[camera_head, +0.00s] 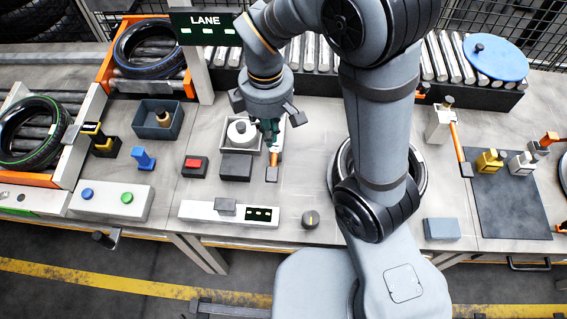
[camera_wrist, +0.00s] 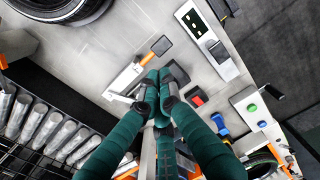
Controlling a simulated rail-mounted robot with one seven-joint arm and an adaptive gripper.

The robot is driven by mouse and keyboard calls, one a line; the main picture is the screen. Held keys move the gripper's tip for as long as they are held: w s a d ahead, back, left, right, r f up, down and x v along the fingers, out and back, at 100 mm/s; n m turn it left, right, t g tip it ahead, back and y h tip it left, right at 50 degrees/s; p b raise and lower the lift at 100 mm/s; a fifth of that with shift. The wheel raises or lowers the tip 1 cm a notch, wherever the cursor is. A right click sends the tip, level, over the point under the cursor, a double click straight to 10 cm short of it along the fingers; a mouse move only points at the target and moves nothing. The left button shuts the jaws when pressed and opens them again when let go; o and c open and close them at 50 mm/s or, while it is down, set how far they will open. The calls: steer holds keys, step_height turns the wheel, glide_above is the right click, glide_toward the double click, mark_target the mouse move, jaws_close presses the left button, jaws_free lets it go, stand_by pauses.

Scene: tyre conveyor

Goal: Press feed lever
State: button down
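A small lever with an orange arm and a dark flat pad (camera_head: 272,172) sits on the bench just below my gripper. It also shows in the wrist view (camera_wrist: 160,46), beside a white bracket. No label marks which lever is the feed lever.
A red-topped button box (camera_head: 195,166) and a panel with blue and green buttons (camera_head: 112,200) stand to the left. A white panel (camera_head: 230,213) lies in front. Another orange-armed lever (camera_head: 460,150) is at right. Tyres sit on the left racks (camera_head: 30,130).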

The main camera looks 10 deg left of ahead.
mark_target(271, 172)
step_height(271, 172, down, 14)
steer(key=shift+w+a+f, duration=0.1)
stand_by(0.9)
steer(key=shift+a, duration=0.1)
